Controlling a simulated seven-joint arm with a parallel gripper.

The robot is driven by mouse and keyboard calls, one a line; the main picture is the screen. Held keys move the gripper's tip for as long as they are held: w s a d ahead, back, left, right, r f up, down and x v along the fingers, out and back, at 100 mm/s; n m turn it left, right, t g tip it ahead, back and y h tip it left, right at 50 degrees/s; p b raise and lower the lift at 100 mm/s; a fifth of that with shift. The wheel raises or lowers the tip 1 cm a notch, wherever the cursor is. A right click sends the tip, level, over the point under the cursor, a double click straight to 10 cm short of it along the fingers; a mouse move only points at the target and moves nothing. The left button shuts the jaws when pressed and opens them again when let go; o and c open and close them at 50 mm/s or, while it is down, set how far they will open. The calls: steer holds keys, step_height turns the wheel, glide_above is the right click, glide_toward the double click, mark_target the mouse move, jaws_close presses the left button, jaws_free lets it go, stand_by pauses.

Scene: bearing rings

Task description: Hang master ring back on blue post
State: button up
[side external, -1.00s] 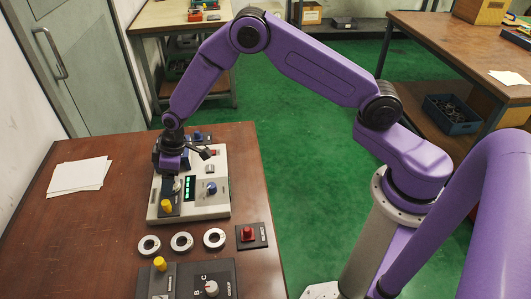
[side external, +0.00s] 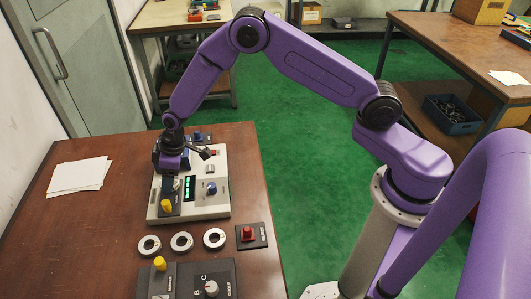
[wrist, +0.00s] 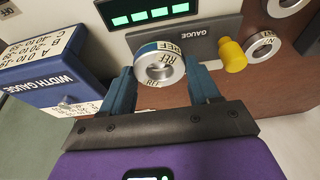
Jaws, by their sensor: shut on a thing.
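The master ring (wrist: 175,74) is a silver ring with REF lettering and a blue band. My gripper (wrist: 163,80) is shut on it, with one blue finger at each side, above the grey GAUGE block. In the side external view my gripper (side external: 171,174) is over the left part of the light console, and the ring is small and partly hidden there. A small blue upright piece (side external: 198,136) on a dark base at the far table edge may be the blue post. A blue knob (side external: 211,188) also stands on the console.
A yellow knob (wrist: 231,55) is close right of the ring. The blue WIDTH GAUGE box (wrist: 55,75) is on the left. Three loose rings (side external: 181,242) lie in a row before the console (side external: 215,211). A red button box (side external: 249,235) is nearby. The table's left side is clear beyond paper sheets (side external: 80,176).

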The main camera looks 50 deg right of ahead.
steer(key=shift+r, duration=2.55)
steer(key=shift+r, duration=0.5)
step_height(320, 180, up, 4)
steer(key=m+h, duration=0.2)
steer(key=m, duration=0.4)
glide_above(197, 132)
steer(key=shift+t, duration=0.4)
step_height(197, 132, down, 6)
steer(key=shift+d+f, duration=0.1)
steer(key=shift+f, duration=2.25)
steer(key=shift+f, duration=0.45)
